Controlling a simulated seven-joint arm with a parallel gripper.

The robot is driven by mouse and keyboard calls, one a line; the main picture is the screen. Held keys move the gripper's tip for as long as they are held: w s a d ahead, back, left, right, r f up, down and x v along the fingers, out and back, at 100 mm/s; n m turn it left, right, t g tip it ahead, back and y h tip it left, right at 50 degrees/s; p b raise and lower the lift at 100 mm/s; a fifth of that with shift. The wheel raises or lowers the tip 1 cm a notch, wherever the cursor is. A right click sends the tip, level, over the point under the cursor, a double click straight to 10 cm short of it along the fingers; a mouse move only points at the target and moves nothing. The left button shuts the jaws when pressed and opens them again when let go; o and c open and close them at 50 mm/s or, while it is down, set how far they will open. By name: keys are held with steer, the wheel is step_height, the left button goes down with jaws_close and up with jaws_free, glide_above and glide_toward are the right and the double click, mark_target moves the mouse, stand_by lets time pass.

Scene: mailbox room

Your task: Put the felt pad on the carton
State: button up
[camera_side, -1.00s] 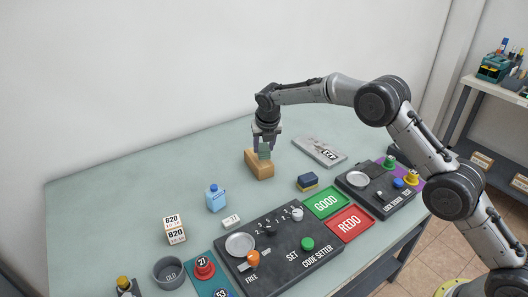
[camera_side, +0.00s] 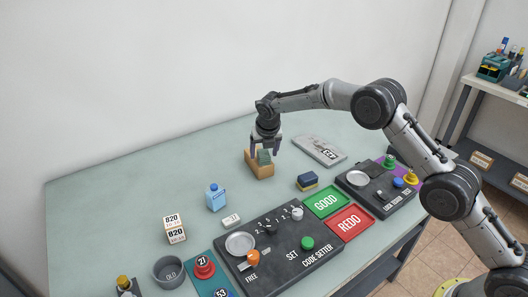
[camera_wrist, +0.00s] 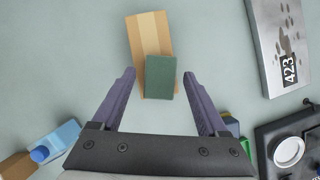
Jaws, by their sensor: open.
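The green felt pad (camera_wrist: 161,77) rests on the tan carton (camera_wrist: 148,30) in the wrist view. It lies toward the carton's near end and sticks out a little past its right side. In the side view the pad (camera_side: 264,157) shows on the carton (camera_side: 259,170), below my gripper (camera_side: 266,150). My gripper's two dark purple fingers (camera_wrist: 158,98) stand wide apart in the wrist view, one on each side of the pad, with clear gaps. The gripper is open and holds nothing.
A grey metal plate marked 423 (camera_side: 320,151) lies right of the carton. A blue bottle (camera_side: 215,198) stands left in front, and a blue and yellow sponge-like block (camera_side: 307,181) right in front. The table behind the carton is clear.

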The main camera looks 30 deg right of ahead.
steer(key=v, duration=1.2)
steer(key=shift+s+r, duration=0.1)
steer(key=shift+r, duration=0.05)
steer(key=s+d+r+m+y, duration=0.1)
steer(key=s+d+r+m, duration=0.2)
steer(key=s+r+m, duration=0.65)
steer(key=s+d+r+m, duration=0.35)
steer(key=s+m, duration=0.25)
steer(key=s, duration=0.6)
steer(key=s+f+m, duration=0.2)
steer(key=s+m, duration=0.6)
steer(key=s, duration=0.4)
steer(key=s+f+m+t, duration=0.1)
steer(key=s+f+m, duration=0.1)
steer(key=s+m, duration=0.6)
steer(key=s, duration=0.4)
steer(key=shift+d+f+t+y, duration=0.25)
steer(key=shift+f+t+y, duration=0.05)
steer(key=shift+y, duration=0.1)
